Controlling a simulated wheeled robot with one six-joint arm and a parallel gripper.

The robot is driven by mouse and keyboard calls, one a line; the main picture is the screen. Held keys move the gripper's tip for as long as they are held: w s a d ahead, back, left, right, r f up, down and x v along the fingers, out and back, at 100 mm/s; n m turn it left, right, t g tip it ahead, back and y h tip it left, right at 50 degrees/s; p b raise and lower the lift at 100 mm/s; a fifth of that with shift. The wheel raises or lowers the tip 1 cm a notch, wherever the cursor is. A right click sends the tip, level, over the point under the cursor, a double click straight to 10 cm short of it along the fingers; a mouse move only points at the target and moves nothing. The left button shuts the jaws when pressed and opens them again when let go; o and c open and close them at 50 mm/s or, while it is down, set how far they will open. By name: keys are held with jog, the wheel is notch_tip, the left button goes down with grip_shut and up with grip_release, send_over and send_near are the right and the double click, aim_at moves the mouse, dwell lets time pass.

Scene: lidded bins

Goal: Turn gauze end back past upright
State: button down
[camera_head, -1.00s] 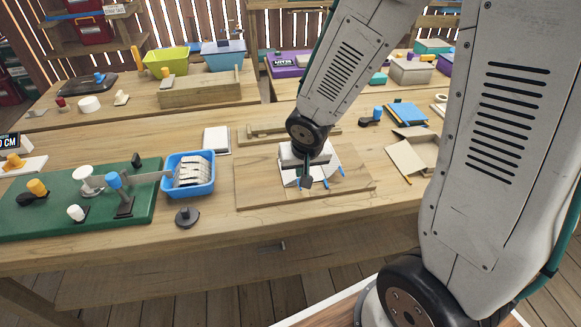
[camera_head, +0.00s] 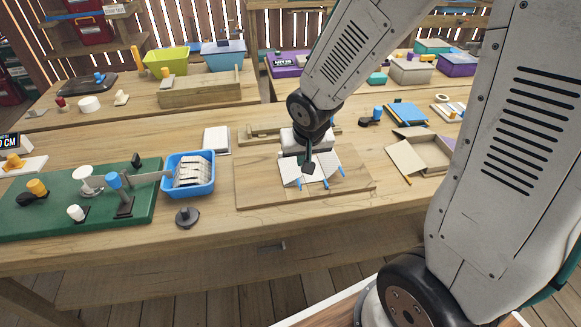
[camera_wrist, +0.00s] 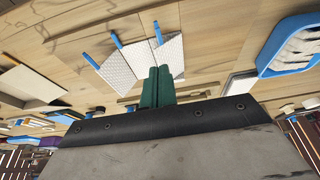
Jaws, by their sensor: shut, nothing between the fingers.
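White gauze (camera_head: 324,166) lies on a wooden board (camera_head: 255,190) on the bench, with blue strips at its ends. In the wrist view the gauze (camera_wrist: 124,66) shows a textured surface, as spread panels with three blue strips at their outer ends. My gripper (camera_head: 308,167) is over the gauze in the head view and hides part of it. In the wrist view the green fingers of my gripper (camera_wrist: 157,85) are together with nothing between them, close to the near panels. I cannot tell whether they touch the gauze.
A blue tub (camera_head: 212,175) with white strips stands left of the board, beside a green board (camera_head: 80,222) with fixtures. A dark round knob (camera_head: 187,216) sits near the front edge. An open cardboard box (camera_head: 432,150) is to the right. The board's left part is bare.

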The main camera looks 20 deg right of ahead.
jog(key=shift+r, duration=0.1)
dwell(0.3)
notch_tip(320, 180, up, 3)
jog(key=shift+f, duration=0.1)
dwell(0.3)
jog(key=shift+s+a+r, duration=0.2)
jog(key=shift+s+r, duration=0.55)
jog(key=shift+r, duration=0.25)
jog(key=shift+s+a+r, duration=0.15)
jog(key=shift+s+r, duration=0.6)
jog(key=shift+r, duration=0.25)
